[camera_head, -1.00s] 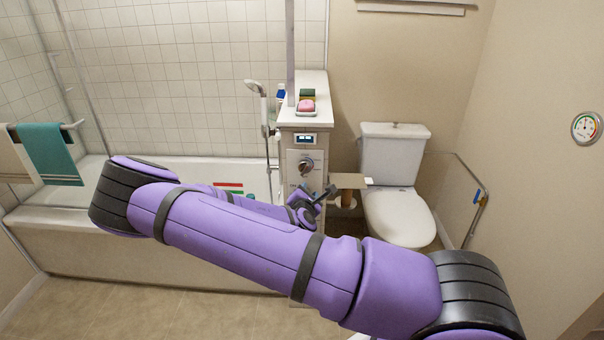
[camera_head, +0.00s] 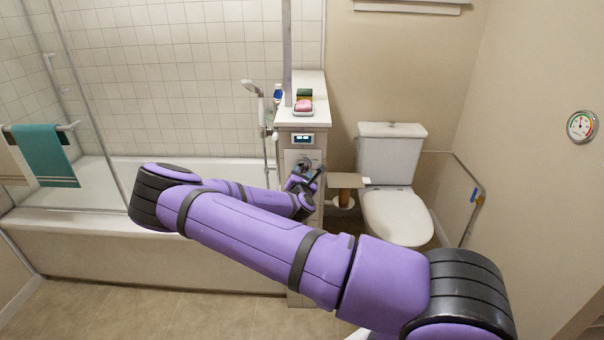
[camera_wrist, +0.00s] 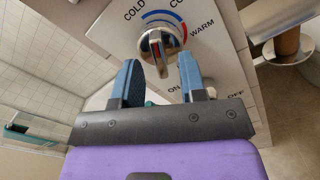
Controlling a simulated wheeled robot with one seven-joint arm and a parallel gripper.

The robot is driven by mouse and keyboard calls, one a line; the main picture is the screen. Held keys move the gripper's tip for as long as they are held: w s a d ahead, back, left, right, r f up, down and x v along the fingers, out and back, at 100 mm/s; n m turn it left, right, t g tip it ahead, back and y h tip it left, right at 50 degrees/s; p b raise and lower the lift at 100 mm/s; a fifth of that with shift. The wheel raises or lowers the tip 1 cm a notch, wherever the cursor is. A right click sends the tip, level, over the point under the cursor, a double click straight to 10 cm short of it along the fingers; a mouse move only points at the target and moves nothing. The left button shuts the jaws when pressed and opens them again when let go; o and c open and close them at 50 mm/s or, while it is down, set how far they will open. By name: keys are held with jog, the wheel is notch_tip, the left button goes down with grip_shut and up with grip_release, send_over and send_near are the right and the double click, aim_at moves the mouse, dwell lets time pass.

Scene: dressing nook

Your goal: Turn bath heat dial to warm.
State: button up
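The bath heat dial (camera_wrist: 157,46) is a round chrome knob with a raised grip bar, on a white panel (camera_wrist: 105,38) marked COLD, WARM and a partly cut-off "CO" label. A blue arc and a red arc curve around it. The bar's near end points down toward my gripper; I cannot tell its exact setting. My gripper (camera_wrist: 160,70) is open, its two blue fingers on either side of the dial's lower part, with the tips close to it. I cannot tell whether they touch. In the head view the gripper (camera_head: 311,177) partly covers the dial (camera_head: 302,164).
A toilet-roll holder (camera_head: 345,181) and toilet (camera_head: 394,185) stand close on the right. The bathtub (camera_head: 100,215) is on the left.

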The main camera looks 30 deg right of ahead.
jog(key=shift+x, duration=0.75)
jog(key=shift+c, duration=0.4)
grip_shut()
